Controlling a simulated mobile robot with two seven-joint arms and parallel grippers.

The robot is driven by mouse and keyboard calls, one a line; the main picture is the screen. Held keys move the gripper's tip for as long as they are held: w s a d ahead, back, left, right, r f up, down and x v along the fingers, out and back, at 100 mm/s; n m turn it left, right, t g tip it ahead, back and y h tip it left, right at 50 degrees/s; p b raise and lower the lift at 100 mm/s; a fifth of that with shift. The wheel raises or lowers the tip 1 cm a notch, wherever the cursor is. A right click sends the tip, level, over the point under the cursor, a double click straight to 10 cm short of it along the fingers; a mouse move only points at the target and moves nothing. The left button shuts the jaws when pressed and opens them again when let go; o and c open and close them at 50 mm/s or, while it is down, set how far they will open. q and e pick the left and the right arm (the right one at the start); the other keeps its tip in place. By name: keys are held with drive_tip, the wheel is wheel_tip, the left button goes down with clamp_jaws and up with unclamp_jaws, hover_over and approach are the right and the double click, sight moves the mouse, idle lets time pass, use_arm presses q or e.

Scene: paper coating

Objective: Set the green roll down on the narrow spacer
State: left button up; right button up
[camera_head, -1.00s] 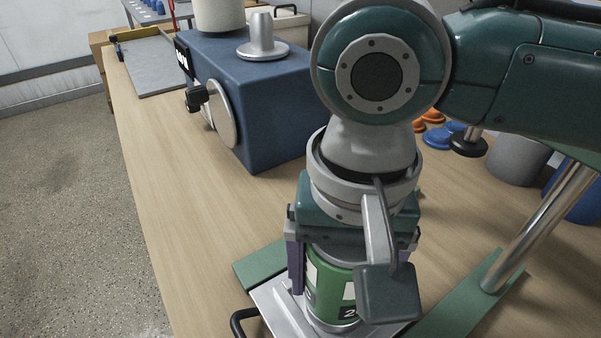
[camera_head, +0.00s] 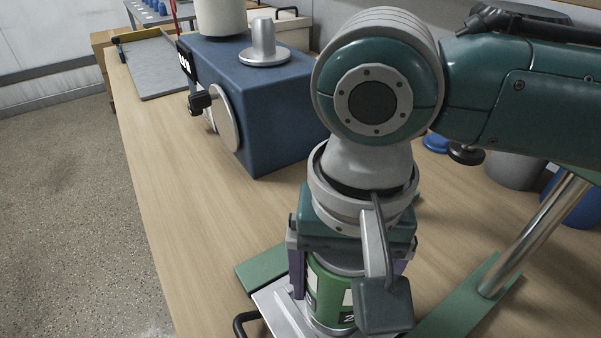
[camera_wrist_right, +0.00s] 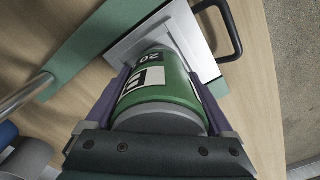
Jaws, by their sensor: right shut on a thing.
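The green roll (camera_head: 322,293) has white label patches and a grey end face, and the wrist view shows it marked 20 (camera_wrist_right: 150,88). My right gripper (camera_head: 347,283) is shut around it, with a purple finger on each side. The roll stands about upright over a silver plate (camera_head: 272,301) with a black handle. Whether its lower end touches the plate is hidden. I cannot pick out the narrow spacer; it may be behind the roll or the gripper. My left gripper does not show.
Green base bars (camera_head: 262,268) and a slanted metal post (camera_head: 540,235) stand around the plate. A blue machine (camera_head: 270,115) with a round disc sits behind to the left. A grey cup (camera_head: 513,170) is at the right. The wooden table's (camera_head: 190,225) left part is clear.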

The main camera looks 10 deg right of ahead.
drive_tip(key=o, duration=1.2)
drive_tip(key=shift+o, duration=0.2)
